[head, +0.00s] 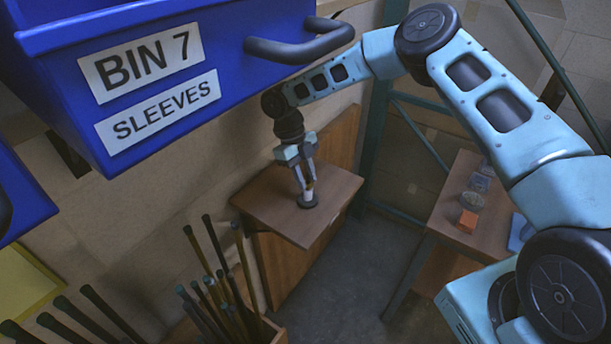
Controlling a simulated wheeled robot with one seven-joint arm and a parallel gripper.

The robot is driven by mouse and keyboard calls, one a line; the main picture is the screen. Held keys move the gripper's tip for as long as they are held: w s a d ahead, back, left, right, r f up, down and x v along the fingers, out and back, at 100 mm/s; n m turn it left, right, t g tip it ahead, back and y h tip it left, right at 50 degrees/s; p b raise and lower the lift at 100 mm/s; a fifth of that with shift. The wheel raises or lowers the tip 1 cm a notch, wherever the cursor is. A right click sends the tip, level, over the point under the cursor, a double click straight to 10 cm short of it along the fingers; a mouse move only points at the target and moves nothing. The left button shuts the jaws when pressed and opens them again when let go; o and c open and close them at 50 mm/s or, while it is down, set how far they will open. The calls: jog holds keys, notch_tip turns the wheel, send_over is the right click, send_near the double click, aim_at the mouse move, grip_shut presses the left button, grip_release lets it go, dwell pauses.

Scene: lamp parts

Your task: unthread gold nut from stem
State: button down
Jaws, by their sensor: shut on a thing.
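My gripper (304,178) points down over the small wooden shelf table, with its fingers around the upper part of a small upright stem. A small gold spot, likely the gold nut (309,185), shows between the fingertips. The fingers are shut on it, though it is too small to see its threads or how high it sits. Most of the stem is hidden by the fingers.
A blue bin (262,20) labelled "BIN 7 SLEEVES" hangs large at upper left, close to my forearm. Several rods (215,270) stand in a box at lower front.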

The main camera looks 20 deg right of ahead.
jog(key=shift+r+p, duration=0.35)
jog(key=shift+r, duration=0.45)
dwell(0.4)
jog(key=shift+r+p, duration=1.3)
jog(key=shift+r, duration=1)
